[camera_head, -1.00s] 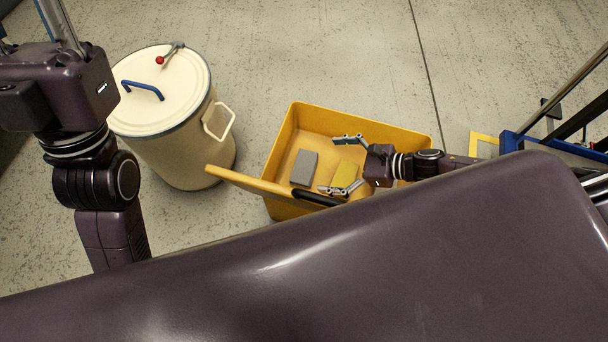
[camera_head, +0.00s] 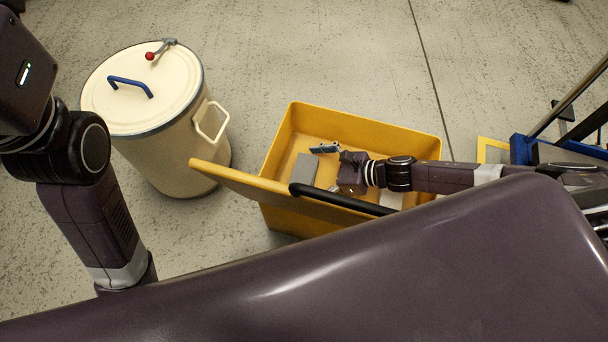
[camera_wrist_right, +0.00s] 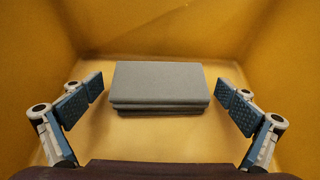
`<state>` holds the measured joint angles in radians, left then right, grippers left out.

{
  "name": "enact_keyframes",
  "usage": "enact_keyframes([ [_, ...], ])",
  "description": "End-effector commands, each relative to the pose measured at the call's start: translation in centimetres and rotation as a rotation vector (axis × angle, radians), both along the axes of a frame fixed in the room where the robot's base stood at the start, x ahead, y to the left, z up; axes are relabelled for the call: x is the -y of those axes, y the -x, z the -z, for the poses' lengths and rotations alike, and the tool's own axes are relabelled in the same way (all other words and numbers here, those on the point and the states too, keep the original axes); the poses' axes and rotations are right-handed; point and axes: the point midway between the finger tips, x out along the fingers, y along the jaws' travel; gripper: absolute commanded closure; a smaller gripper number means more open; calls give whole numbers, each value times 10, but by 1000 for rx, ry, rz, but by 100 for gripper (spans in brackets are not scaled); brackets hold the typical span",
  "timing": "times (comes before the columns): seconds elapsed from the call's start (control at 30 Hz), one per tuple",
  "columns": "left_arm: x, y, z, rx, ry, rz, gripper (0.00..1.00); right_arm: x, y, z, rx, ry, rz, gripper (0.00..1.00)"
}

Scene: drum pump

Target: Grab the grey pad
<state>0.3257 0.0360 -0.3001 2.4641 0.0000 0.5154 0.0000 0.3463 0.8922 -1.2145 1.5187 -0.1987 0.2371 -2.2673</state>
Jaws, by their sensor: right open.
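The grey pad (camera_head: 304,168) lies flat on the floor of the yellow bin (camera_head: 365,124). In the right wrist view the grey pad (camera_wrist_right: 160,84) is centred between my fingers and looks like a stack of layers. My right gripper (camera_head: 328,168) is inside the bin, just right of the pad in the head view. It is open, with a finger to each side of the pad and a gap on both sides. It is empty. My left gripper is outside the head view; only its arm shows at the left.
A cream drum (camera_head: 160,150) with a lid, a blue handle and a red-tipped lever stands left of the bin. A yellow lid or flap (camera_head: 235,182) with a black handle (camera_head: 340,199) borders the bin's near side. Bin walls rise close around my right gripper.

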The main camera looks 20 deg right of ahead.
Motion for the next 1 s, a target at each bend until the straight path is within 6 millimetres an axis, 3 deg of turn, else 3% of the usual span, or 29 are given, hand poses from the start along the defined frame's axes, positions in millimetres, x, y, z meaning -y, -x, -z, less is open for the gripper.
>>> enact_keyframes([
  [0.3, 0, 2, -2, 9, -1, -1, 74, -4, -3, 3, 0, 2, 0, 0],
  [0.63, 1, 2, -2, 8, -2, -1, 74, -4, -3, 3, 0, 1, 1, 35],
  [1.0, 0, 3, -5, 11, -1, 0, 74, -4, -3, -2, 0, 1, 1, 37],
])
